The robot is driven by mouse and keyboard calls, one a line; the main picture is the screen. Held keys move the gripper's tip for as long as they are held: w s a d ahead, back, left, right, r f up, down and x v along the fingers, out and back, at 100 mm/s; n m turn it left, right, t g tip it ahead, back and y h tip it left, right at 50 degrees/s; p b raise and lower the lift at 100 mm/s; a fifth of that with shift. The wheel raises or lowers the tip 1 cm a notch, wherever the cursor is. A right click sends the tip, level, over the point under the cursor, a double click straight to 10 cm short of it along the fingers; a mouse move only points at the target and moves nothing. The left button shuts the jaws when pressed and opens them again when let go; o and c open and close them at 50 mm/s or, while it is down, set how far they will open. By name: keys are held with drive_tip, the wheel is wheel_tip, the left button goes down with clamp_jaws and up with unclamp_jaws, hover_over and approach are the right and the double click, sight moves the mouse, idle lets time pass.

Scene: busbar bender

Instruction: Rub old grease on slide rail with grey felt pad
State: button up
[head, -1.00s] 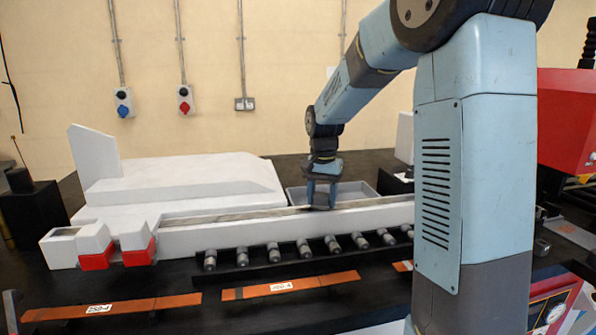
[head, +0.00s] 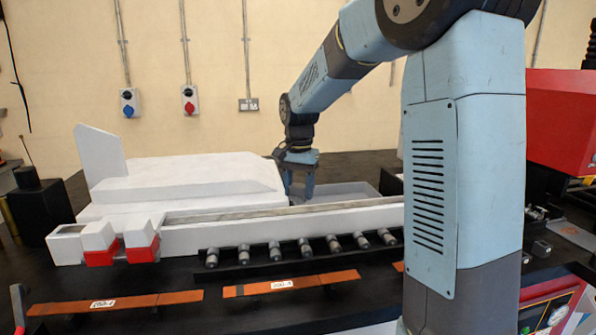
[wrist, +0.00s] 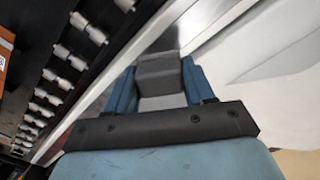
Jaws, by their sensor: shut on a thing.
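The rail also shows in the wrist view (wrist: 195,25), running past the pad's front end. The pad is hidden in the head view. I cannot tell whether the pad touches the rail. The rail looks dull and streaky; I cannot make out the old grease clearly.
A grey tray (head: 345,190) lies behind the rail, close to my gripper. A row of several grey rollers (head: 305,248) runs in front. Two red-faced blocks (head: 103,257) sit at the left end. Orange strips (head: 285,284) lie on the dark bench.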

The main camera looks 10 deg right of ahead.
drive_tip(key=shift+r, duration=2.45)
